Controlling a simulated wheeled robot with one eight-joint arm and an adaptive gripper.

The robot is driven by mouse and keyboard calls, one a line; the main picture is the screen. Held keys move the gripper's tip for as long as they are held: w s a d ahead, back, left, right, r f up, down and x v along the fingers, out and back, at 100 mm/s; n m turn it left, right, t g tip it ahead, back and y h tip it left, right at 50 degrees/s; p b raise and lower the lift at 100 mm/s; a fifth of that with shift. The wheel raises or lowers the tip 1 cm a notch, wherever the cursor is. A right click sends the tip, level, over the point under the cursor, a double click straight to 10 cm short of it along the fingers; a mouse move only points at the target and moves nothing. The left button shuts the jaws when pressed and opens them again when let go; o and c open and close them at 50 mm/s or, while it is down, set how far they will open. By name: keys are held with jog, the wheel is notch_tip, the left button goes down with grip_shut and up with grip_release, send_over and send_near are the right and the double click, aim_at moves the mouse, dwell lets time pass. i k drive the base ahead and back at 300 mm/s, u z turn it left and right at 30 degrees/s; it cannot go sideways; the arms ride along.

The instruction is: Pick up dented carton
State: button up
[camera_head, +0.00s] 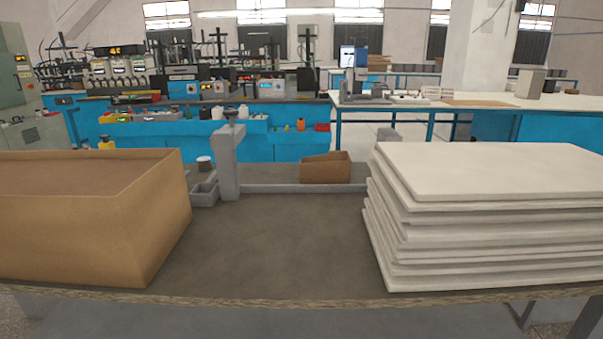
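A small brown carton (325,168) sits at the far side of the table, right of centre. Its top edge is uneven and slopes lower on the left, which looks like a dent. It is beside a low grey ledge (270,188) that runs along the back of the tabletop. A much larger open brown box (150,238) stands at the left with straight edges. My gripper is not in view.
A tall stack of white sheets (490,170) fills the right side of the table. A grey upright clamp-like post (229,160) and small grey trays (204,192) stand at the back left. The tabletop (275,245) between box and stack is clear.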

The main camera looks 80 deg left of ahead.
aim_at(333, 168)
jog(key=z, duration=0.05)
jog(key=k, duration=2.4)
jog(key=u, duration=1.7)
jog(key=i, duration=1.15)
